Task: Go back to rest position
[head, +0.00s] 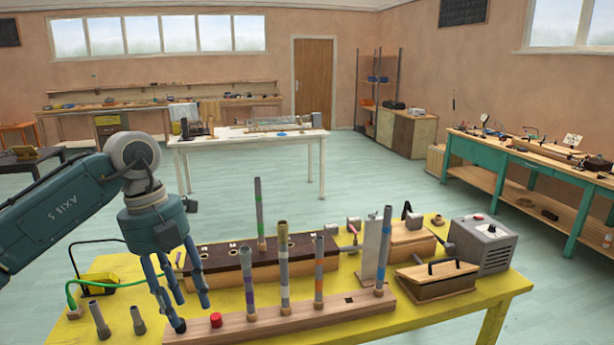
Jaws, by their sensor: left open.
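My left gripper (187,299) hangs fingers down over the left part of the yellow table (425,312), beside the left end of a long wooden rail. Its fingers are spread and I see nothing between them. The wooden rail (340,311) carries several upright banded tubes, among them a purple-banded tube (248,283), a tall grey and yellow tube (283,262) and an orange-banded tube (319,270). Behind it, a dark-topped wooden block (215,258) has another tall tube (260,213) standing in it. My right gripper is not in view.
A grey box (482,243) and lidded wooden box (437,280) stand at the right. A white table (250,135) and green workbench (545,165) stand beyond open floor.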

